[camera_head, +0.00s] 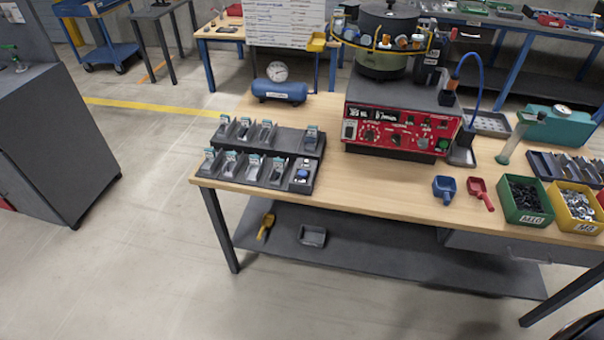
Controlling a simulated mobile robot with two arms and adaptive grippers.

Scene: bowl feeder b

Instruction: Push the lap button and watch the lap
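A red control panel (398,130) faces me at the front of the bowl feeder's dark base, on the wooden bench. It carries a small display (357,112), several black knobs and a green button (443,144) at its right end. The labels are too small to read, so I cannot tell which control is the lap button. The bowl feeder (386,45) stands on the base, with small parts around its rim. Another unit with a blue button (302,174) sits at the right end of the front black rack. Neither of my grippers is in view.
Black racks (283,134) with several small devices stand at the bench's left. A blue tank with a gauge (280,90) is behind them. Blue (444,187) and red scoops (481,191), a green bin (523,201) and a yellow bin (575,207) sit at right. The bench's middle front is clear.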

